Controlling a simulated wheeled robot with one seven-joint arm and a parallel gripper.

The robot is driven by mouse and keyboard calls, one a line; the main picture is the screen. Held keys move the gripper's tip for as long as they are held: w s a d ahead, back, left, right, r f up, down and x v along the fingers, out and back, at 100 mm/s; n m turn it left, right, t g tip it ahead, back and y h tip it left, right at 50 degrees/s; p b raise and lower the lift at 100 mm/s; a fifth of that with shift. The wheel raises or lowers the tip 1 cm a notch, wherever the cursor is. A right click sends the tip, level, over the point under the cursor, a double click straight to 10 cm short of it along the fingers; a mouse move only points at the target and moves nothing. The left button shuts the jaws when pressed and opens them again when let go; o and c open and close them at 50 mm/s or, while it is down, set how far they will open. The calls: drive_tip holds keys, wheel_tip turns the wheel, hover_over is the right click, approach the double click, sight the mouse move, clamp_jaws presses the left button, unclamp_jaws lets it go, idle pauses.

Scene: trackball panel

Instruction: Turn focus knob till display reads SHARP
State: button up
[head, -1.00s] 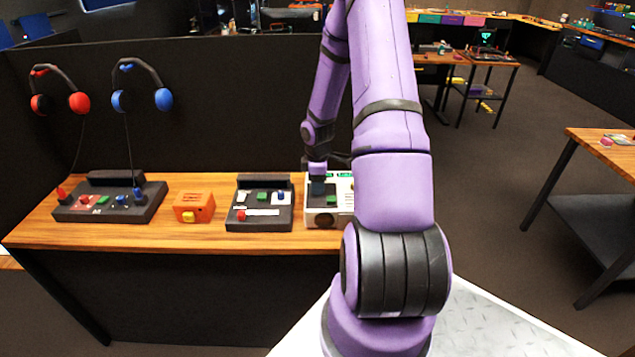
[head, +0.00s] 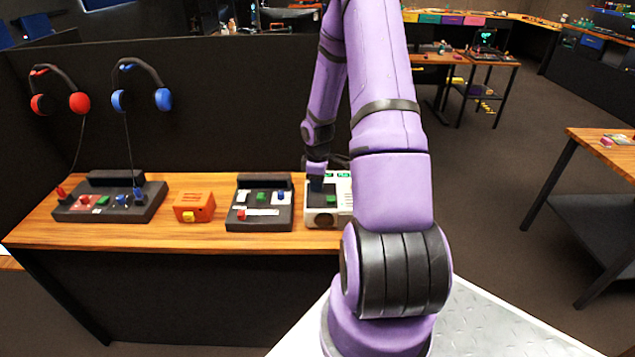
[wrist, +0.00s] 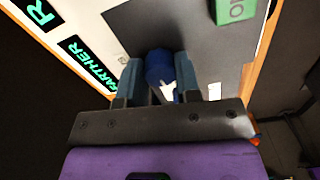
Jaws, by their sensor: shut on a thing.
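A blue knob (wrist: 159,66) stands on the dark plate of a white panel box (head: 323,218). My gripper (wrist: 158,82) has its two blue-grey fingers on either side of the knob and is shut on it. The gripper also shows small in the head view (head: 316,186), over the box, where the knob is hidden. A black display (wrist: 90,65) on the panel shows green letters ending in "FARTHER". A second display (wrist: 38,12) shows a large "R", with the rest cut off.
A green button (wrist: 235,11) lies beside the knob. On the wooden desk (head: 270,238), a dark switch panel (head: 260,222), an orange box (head: 194,207) and another dark panel (head: 72,213) stand to the left. A dark partition (head: 215,100) rises behind. My arm hides the desk's right part.

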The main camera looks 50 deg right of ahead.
drive_tip(key=m, duration=0.4)
drive_tip(key=shift+m, duration=1.7)
drive_tip(key=o, duration=0.9)
wheel_tip(320, 180, up, 11)
drive_tip(key=shift+f, duration=0.1)
